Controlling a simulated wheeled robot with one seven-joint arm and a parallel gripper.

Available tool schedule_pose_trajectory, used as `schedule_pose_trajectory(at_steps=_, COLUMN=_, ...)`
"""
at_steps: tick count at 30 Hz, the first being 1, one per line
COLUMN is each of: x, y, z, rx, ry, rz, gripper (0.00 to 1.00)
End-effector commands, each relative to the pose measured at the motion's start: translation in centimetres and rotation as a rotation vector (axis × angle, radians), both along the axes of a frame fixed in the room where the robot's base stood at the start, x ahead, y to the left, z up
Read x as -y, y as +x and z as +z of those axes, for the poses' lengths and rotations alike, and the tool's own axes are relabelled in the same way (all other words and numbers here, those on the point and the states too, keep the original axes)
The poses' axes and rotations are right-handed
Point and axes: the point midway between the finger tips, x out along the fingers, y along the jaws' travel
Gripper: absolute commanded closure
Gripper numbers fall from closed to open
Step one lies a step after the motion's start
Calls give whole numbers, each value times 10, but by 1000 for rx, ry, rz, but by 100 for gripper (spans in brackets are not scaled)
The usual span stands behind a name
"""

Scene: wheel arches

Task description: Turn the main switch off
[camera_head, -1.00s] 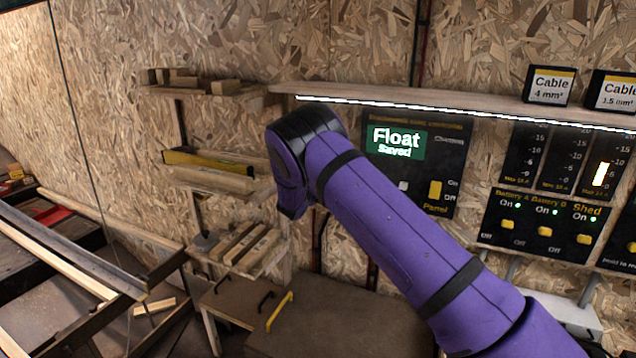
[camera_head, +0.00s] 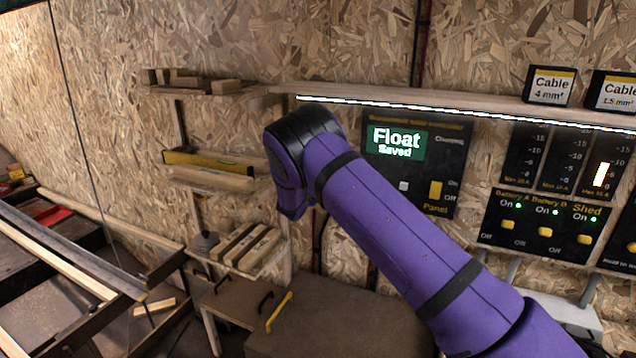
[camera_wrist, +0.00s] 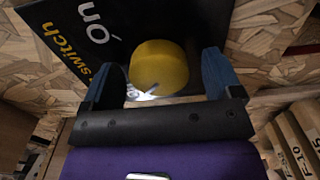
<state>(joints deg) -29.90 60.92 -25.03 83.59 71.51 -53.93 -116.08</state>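In the wrist view, a rounded yellow knob (camera_wrist: 158,66) sits on a black panel (camera_wrist: 112,25). The panel's lettering reads "switch" and "On", tilted in this view. My gripper (camera_wrist: 160,76) is open, with one blue finger on each side of the knob. A gap shows between the knob and each finger, and I see no contact. A small bright metallic-looking spot shows by the knob's lower left edge. In the head view, the knob and my gripper are hidden, and my purple arm crosses the middle.
A charge panel (camera_head: 450,155) with a "Float Saved" display is on the wall beside my arm. To its right is a panel (camera_head: 543,248) with several yellow battery and shed switches. Shelves (camera_head: 215,178) with wood pieces are on the left. A brown chest (camera_head: 330,315) stands below.

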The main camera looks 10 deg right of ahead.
Motion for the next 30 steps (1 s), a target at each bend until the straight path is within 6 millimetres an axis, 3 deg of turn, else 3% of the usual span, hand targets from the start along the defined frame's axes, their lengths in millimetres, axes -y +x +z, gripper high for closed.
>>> schedule_pose_trajectory(at_steps=11, x=-5, y=-6, z=1, rx=1, ry=0, rz=-1, gripper=16)
schedule_pose_trajectory(at_steps=24, x=-53, y=-66, z=1, rx=0, ry=0, rz=1, gripper=16)
schedule_pose_trajectory(at_steps=30, x=-65, y=-81, z=0, rx=1, ry=1, rz=0, gripper=16)
